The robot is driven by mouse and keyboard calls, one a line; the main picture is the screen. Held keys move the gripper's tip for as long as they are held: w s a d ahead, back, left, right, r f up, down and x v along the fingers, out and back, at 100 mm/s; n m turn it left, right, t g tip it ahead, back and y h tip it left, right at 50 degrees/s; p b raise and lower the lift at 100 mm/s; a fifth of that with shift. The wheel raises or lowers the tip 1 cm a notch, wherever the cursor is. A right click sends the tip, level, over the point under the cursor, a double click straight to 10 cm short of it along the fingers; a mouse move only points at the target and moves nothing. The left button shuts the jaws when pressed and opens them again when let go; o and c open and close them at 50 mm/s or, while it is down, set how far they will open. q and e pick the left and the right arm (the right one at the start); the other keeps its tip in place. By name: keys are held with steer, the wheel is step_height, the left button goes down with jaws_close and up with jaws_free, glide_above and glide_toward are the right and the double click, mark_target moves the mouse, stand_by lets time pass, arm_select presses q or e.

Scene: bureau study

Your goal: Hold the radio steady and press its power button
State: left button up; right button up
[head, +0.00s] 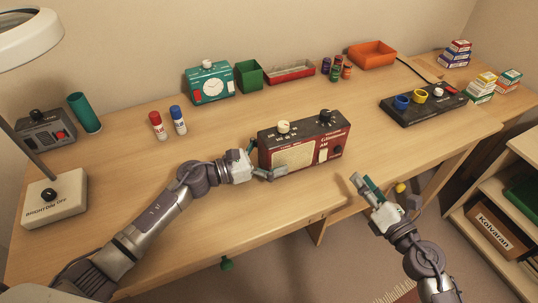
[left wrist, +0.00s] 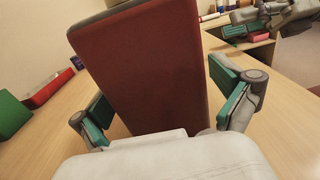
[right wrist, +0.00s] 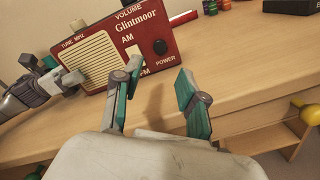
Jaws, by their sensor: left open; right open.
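The radio (head: 312,143) is dark red with a cream speaker grille and knobs on top. It stands upright near the desk's front edge. Its black round power button (right wrist: 160,46) is at the right of its front, above the word POWER. My left gripper (head: 262,161) is open at the radio's left end, with one finger in front and one behind. In the left wrist view the radio's red end (left wrist: 150,70) rises between the fingers; I cannot tell if they touch it. My right gripper (head: 364,186) is open and empty, in front of the radio and right of it, apart from it.
A teal timer (head: 209,85), green bin (head: 249,74) and red tray (head: 290,72) line the wall.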

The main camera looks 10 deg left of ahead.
arm_select(q)
steer(key=c, duration=1.7)
steer(key=shift+c, duration=0.8)
arm_select(e)
steer(key=shift+c, duration=0.4)
jaws_close()
